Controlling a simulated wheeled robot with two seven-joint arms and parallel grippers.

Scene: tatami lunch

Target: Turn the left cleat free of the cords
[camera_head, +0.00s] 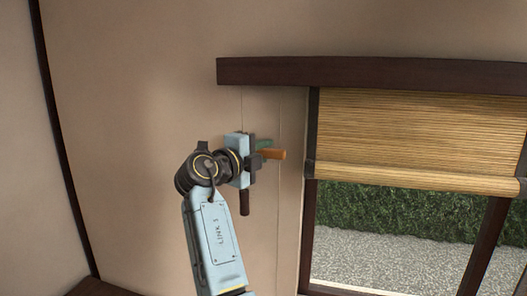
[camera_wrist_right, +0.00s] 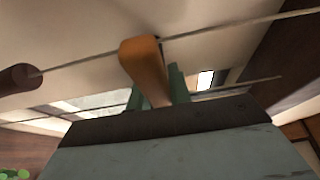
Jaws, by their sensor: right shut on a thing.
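The cleat is an orange-brown wooden piece (camera_head: 273,154) by the wall, left of the window; it also shows in the wrist view (camera_wrist_right: 142,62). My right gripper (camera_head: 265,148) is at the cleat. In the wrist view its green fingers (camera_wrist_right: 157,92) stand on both sides of the cleat, shut on it. One thin cord (camera_wrist_right: 85,62) runs from a dark brown pull to the cleat and shows again on its far side. A second cord (camera_wrist_right: 240,86) passes nearby. Whether either cord is wrapped on the cleat is hidden. My left gripper is not in view.
The dark brown pull (camera_head: 244,203) hangs below my gripper. A dark wooden beam (camera_head: 370,72) runs above. A bamboo blind (camera_head: 410,135) covers the upper window, with hedge and gravel outside. The plain wall (camera_head: 120,150) to the left is clear.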

